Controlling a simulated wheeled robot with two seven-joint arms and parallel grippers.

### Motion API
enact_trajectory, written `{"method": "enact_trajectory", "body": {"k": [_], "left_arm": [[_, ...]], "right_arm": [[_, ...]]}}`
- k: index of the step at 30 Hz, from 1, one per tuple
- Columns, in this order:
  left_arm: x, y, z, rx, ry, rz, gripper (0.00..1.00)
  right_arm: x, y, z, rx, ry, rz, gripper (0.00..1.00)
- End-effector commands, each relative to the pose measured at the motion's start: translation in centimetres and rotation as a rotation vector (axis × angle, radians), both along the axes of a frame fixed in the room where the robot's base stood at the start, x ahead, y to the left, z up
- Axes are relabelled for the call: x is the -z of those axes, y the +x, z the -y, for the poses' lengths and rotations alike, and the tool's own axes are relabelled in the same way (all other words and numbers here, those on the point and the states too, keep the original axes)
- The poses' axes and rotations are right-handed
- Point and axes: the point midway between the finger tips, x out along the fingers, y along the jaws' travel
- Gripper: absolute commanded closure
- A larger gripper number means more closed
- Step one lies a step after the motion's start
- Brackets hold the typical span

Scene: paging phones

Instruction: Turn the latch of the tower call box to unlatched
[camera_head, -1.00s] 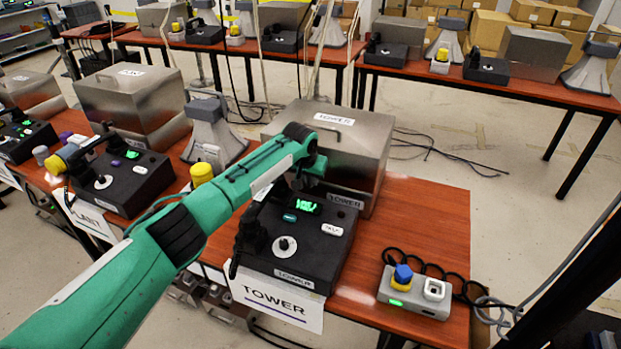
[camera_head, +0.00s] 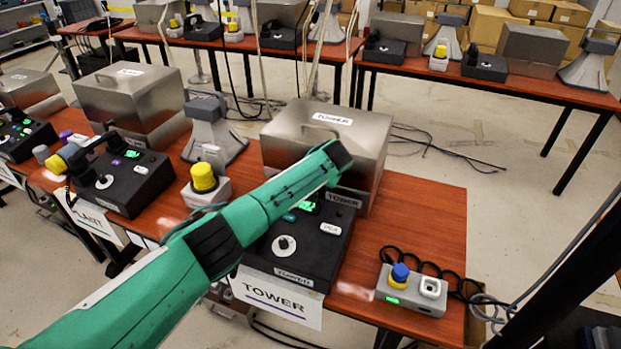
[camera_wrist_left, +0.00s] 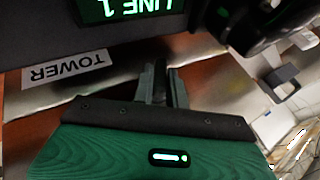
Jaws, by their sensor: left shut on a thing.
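The tower call box appears to be the steel box (camera_head: 376,150) with a top handle and a TOWER label, standing behind the black tower phone console (camera_head: 315,250). My left arm reaches across the console to the box's front; its gripper is hidden in the head view. In the left wrist view my left gripper (camera_wrist_left: 160,85) is shut on a thin dark piece, seemingly the latch, in front of a steel surface. The latch's shape and angle cannot be made out. The console's green display (camera_wrist_left: 125,8) and TOWER label (camera_wrist_left: 68,69) show upside down there. My right gripper is not in view.
A grey unit (camera_head: 412,298) with a blue-topped knob sits front right on the red-brown table (camera_head: 432,205). A yellow-capped unit (camera_head: 205,185) and a grey horn speaker (camera_head: 215,140) stand left of the box. The table right of the box is clear.

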Motion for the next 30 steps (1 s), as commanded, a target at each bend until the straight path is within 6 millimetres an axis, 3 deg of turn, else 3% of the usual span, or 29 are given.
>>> {"method": "enact_trajectory", "body": {"k": [21, 22, 24, 30], "left_arm": [[0.17, -0.06, 0.06, 0.001, 0.081, 0.025, 1.00], [0.17, -0.07, 0.07, 0.001, 0.081, 0.025, 0.80], [0.16, -0.06, 0.06, 0.000, 0.081, 0.025, 0.66], [0.13, -0.04, 0.07, 0.000, 0.081, 0.025, 0.64]], "right_arm": [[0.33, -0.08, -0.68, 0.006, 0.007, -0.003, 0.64], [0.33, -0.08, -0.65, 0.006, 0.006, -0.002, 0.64], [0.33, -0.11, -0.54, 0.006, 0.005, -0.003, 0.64], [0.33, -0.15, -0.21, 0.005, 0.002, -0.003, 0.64]]}}
